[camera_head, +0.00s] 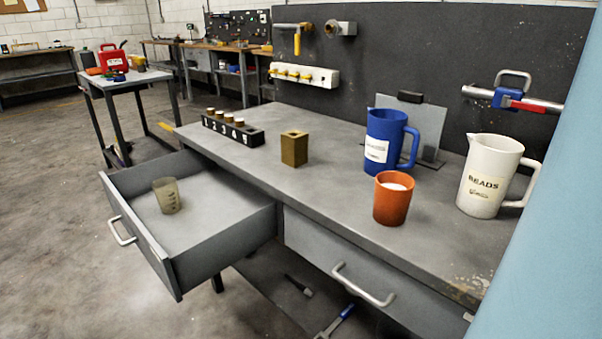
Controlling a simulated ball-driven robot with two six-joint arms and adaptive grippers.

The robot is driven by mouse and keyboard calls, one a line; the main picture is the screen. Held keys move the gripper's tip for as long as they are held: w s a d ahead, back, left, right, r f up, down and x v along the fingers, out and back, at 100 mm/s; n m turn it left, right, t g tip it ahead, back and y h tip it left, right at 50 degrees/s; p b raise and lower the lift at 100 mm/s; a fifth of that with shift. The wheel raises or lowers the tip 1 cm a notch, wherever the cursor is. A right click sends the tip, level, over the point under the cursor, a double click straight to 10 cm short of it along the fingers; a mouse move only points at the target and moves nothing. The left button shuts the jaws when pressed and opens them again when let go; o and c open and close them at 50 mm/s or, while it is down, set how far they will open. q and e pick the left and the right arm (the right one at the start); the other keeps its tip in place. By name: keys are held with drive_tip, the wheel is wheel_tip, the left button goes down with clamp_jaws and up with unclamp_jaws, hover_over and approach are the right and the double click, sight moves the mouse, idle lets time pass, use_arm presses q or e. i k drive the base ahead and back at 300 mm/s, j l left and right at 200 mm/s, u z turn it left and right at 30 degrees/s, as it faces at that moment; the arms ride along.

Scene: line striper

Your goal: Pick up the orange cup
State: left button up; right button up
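The orange cup (391,203) stands upright on the grey workbench (330,205), near its front edge. It is filled with something white almost to the rim. A blue pitcher (383,138) with a white label stands just behind it. Neither of my grippers shows in the head view, and nothing is touching the cup from the front.
A white pitcher labelled BEADS (485,180) stands right of the cup. A brass block (294,149) and a black rack (231,132) sit to the left. An open drawer (190,225) juts out, holding a translucent cup (167,196). A blue surface covers the right edge.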

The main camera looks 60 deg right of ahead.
sight(392, 199)
drive_tip(key=z, duration=2.3)
